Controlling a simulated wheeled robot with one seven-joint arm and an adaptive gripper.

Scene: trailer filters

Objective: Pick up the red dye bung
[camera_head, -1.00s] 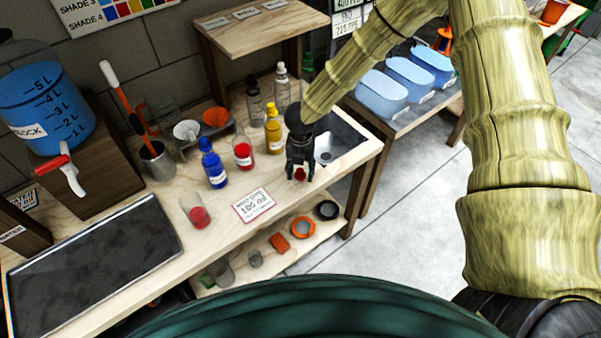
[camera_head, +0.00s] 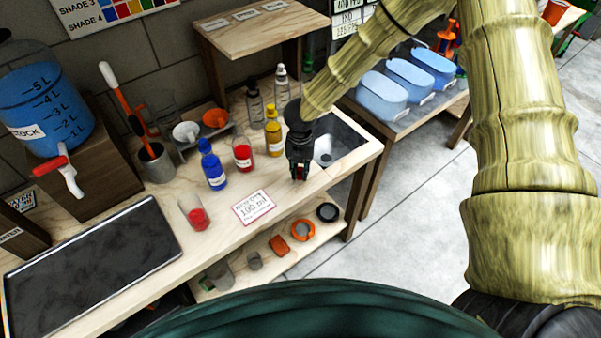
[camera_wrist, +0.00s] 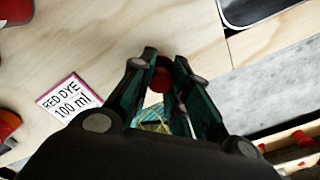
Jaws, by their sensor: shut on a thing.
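The red dye bung (camera_wrist: 161,80) is a small red round piece between my fingertips in the wrist view. In the head view only a bit of red (camera_head: 299,173) shows at the tips. My gripper (camera_head: 298,177) is shut on it and points down near the bench's front right edge, in front of the sink. It also shows in the wrist view (camera_wrist: 160,66). I cannot tell whether the bung still touches the bench top. A bottle of red dye (camera_head: 243,156) stands to the left of my gripper.
A blue bottle (camera_head: 214,168), a yellow bottle (camera_head: 273,135) and a beaker with red liquid (camera_head: 195,213) stand on the bench (camera_head: 165,268). A sign card (camera_head: 254,207) lies in front. The sink (camera_head: 340,142) is at the right. Bare wood surrounds the card.

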